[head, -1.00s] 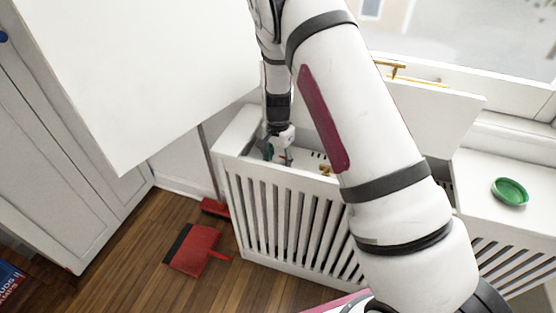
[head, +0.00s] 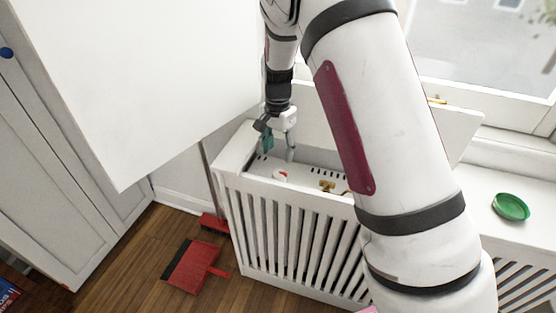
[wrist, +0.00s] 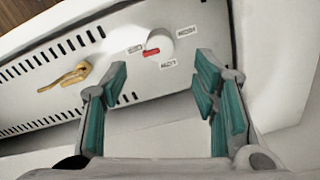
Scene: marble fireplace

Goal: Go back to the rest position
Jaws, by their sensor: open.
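My gripper (head: 277,146) hangs over the left end of the slatted white radiator cover (head: 232,178) in the head view. It is open, with its teal finger pads apart and nothing between them in the wrist view (wrist: 160,105). Beyond the fingers, the wrist view shows a white knob with a red mark (wrist: 158,46) and small labels around it. A brass valve (wrist: 68,77) lies to the knob's left. In the head view the knob (head: 281,175) and the brass valve (head: 327,186) sit inside the cover's open top.
A large white panel (head: 130,80) stands close at the left of my arm. The cover's raised lid (head: 455,125) is behind my arm. A green dish (head: 511,207) rests on the right-hand cover. A red dustpan (head: 192,267) and a red brush (head: 214,223) lie on the wooden floor.

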